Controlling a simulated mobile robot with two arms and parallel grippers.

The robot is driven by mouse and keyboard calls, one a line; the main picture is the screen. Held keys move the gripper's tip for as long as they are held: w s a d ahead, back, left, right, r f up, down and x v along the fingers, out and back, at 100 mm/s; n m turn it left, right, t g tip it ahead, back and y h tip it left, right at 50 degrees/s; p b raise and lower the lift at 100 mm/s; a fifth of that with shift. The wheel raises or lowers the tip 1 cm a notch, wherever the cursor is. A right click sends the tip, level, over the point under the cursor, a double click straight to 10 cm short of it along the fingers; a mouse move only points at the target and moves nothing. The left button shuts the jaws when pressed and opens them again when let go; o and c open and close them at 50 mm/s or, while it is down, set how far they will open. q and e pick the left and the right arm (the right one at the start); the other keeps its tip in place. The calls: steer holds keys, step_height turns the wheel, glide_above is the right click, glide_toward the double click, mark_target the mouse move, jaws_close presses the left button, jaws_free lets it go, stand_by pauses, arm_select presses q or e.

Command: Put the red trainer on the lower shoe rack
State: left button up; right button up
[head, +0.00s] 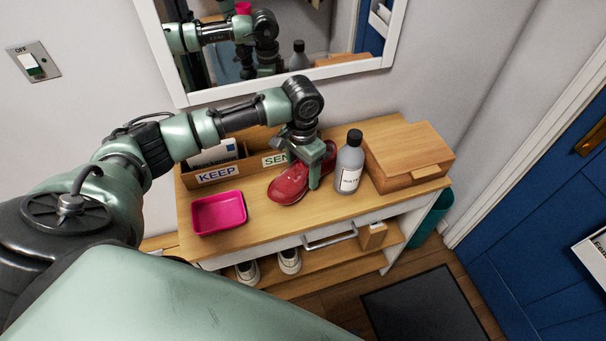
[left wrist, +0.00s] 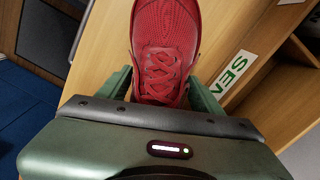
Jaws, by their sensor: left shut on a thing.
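The red trainer (head: 289,184) is on or just above the wooden top of the console; I cannot tell if it touches. My left gripper (head: 314,178) is shut on the red trainer from above. In the left wrist view the trainer (left wrist: 165,45) shows its laces and toe, with its rear hidden behind the gripper body (left wrist: 160,110). The lower shoe rack (head: 310,280) is the wooden shelf under the console's drawer. My right gripper is not in view.
A grey bottle (head: 349,162) stands close right of the trainer, beside a wooden box (head: 407,157). A pink tray (head: 218,213) is at the left, and a KEEP/SEND sorter (head: 217,173) behind. A drawer handle (head: 330,237) sticks out in front. A small wooden block (head: 372,236) is below the drawer.

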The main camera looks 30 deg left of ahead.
arm_select(q)
step_height(320, 180, down, 3)
steer(key=shift+r, duration=0.2)
steer(key=o, duration=1.6)
